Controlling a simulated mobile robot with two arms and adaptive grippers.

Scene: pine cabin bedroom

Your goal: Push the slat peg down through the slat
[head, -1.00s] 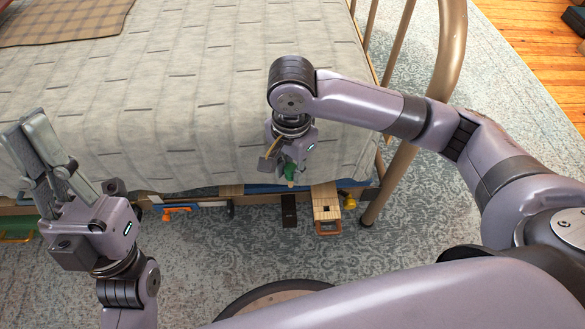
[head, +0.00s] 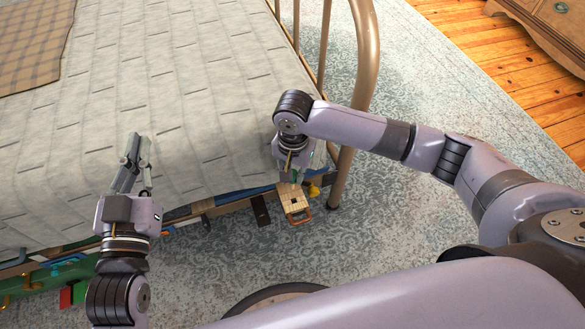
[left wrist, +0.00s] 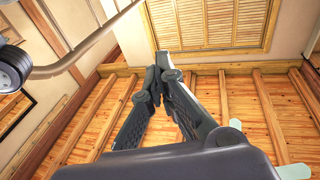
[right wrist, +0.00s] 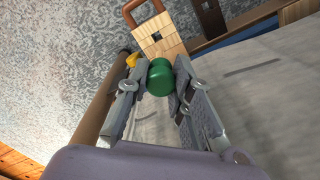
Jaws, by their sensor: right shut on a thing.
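My right gripper (right wrist: 158,82) is shut on the slat peg (right wrist: 160,77), whose rounded green head shows between the fingers in the right wrist view. The peg's lower part is hidden. The pale wooden slat (right wrist: 165,43) with a dark square hole lies beyond the peg in that view. In the head view the slat (head: 290,194) juts from under the bed's near edge, and my right gripper (head: 294,180) is just above its bed-side end. I cannot tell whether the peg touches the slat. My left gripper (head: 136,158) is raised in front of the bed, shut and empty.
The bed (head: 190,110) with its grey quilt fills the upper left. A gold bed post (head: 352,110) stands close right of my right gripper. A dark block (head: 261,210) and a yellow knob (head: 313,190) flank the slat.

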